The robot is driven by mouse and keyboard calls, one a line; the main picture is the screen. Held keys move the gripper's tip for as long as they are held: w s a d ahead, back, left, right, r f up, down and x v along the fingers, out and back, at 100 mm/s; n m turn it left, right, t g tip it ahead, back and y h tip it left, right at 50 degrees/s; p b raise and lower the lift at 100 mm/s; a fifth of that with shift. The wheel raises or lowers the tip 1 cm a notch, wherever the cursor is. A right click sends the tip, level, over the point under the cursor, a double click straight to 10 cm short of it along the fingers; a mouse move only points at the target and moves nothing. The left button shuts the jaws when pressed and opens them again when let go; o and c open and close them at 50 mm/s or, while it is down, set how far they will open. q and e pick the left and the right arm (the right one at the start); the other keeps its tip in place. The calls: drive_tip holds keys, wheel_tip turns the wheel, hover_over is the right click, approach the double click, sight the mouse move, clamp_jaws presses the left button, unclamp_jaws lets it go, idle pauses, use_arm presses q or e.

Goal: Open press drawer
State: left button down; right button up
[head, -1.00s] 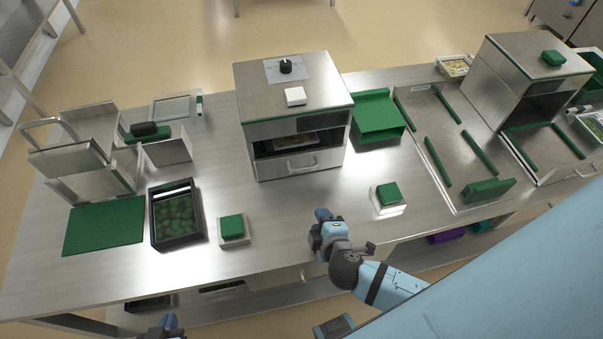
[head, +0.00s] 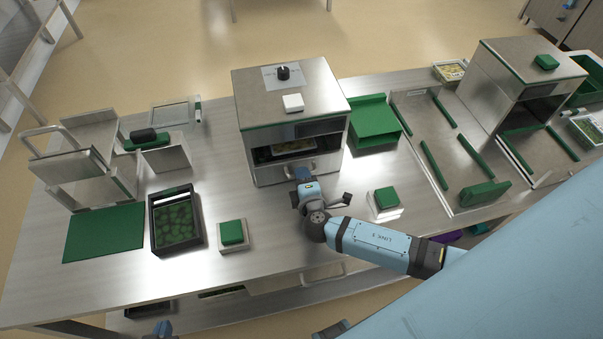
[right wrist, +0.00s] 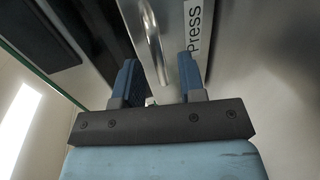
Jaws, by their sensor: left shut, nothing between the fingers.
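The press (head: 290,90) is a steel box with a green-edged top, standing mid-table. Its drawer front (head: 268,175) is closed at the bottom, below an opening with a food tray (head: 292,148). My right gripper (head: 301,176) is at the drawer front and hides most of the handle in the head view. In the right wrist view its blue fingers (right wrist: 158,82) are apart, and the metal handle (right wrist: 152,45) runs between them, beside a "Press" label (right wrist: 197,28). I cannot tell whether they touch it. My left gripper (head: 163,328) is shut and empty at the bottom edge.
Green buttons on blocks (head: 232,233) (head: 386,199) stand left and right in front of the press. A black crate of green items (head: 175,220) is to the left. A green chute (head: 374,124) adjoins the press's right side.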

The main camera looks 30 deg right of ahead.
drive_tip(key=shift+w+d+f, duration=0.15)
drive_tip(key=shift+w+d, duration=0.05)
drive_tip(key=shift+w, duration=0.5)
clamp_jaws()
use_arm(q)
drive_tip(key=shift+r, duration=0.15)
use_arm(e)
drive_tip(key=shift+s, duration=0.1)
